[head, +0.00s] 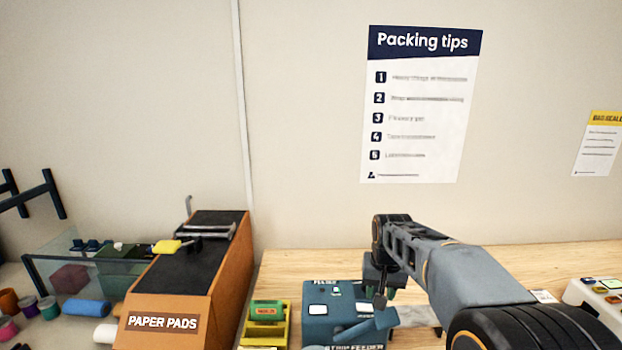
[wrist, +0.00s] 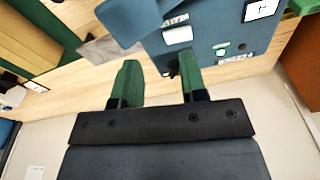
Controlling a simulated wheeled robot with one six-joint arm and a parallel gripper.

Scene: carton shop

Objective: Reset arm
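My arm reaches in from the lower right of the head view, over the wooden bench. My gripper (head: 381,290) points down in front of the blue strip feeder (head: 330,300). In the wrist view my gripper (wrist: 158,64) shows two green fingers spread apart with nothing between them. The blue strip feeder (wrist: 215,40) lies just beyond the fingertips there. Whether a finger touches it I cannot tell.
An orange paper pads box (head: 222,270) with a black top stands left of the feeder. A yellow tray (head: 282,325) holding a green block (head: 267,311) sits between them. A clear bin (head: 60,265) is further left. A white keypad device (head: 597,300) is at right.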

